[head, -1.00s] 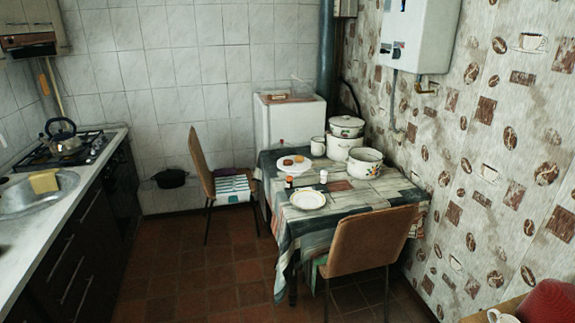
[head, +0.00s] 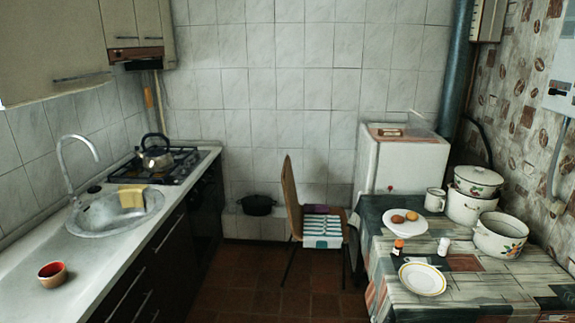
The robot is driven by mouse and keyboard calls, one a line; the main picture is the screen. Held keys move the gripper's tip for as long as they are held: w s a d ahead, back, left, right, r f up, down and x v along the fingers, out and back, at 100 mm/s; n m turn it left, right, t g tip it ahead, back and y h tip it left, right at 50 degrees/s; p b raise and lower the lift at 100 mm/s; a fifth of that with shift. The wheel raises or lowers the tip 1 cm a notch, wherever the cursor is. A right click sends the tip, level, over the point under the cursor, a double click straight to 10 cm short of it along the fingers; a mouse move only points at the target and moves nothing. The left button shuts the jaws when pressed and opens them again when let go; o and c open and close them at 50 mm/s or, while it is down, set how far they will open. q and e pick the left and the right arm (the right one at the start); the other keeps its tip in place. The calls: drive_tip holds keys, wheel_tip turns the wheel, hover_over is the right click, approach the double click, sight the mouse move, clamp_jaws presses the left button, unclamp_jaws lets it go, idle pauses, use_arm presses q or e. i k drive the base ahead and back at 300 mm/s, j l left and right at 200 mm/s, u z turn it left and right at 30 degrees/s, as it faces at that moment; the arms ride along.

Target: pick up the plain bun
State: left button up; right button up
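Two small brown buns lie side by side on a white plate (head: 388,228) on the table at the right. The left one (head: 397,219) looks orange-brown and the right one (head: 412,215) a little darker. They are too small to tell which is the plain bun. Neither of my grippers is in the head view.
The table (head: 470,290) also bears enamel pots (head: 500,238), a white mug (head: 435,200), small shakers (head: 444,246) and a yellow-rimmed plate (head: 422,279). A chair (head: 290,195) stands at its left. The floor (head: 255,285) between counter (head: 95,270) and chair is clear.

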sight(397, 219)
drive_tip(key=i+z, duration=0.1)
drive_tip(key=i, duration=0.55)
drive_tip(key=i+j, duration=0.15)
drive_tip(key=i, duration=0.5)
drive_tip(key=i+j+z, duration=0.15)
drive_tip(key=i, duration=0.5)
drive_tip(key=i+j+z, duration=0.1)
drive_tip(key=i, duration=0.55)
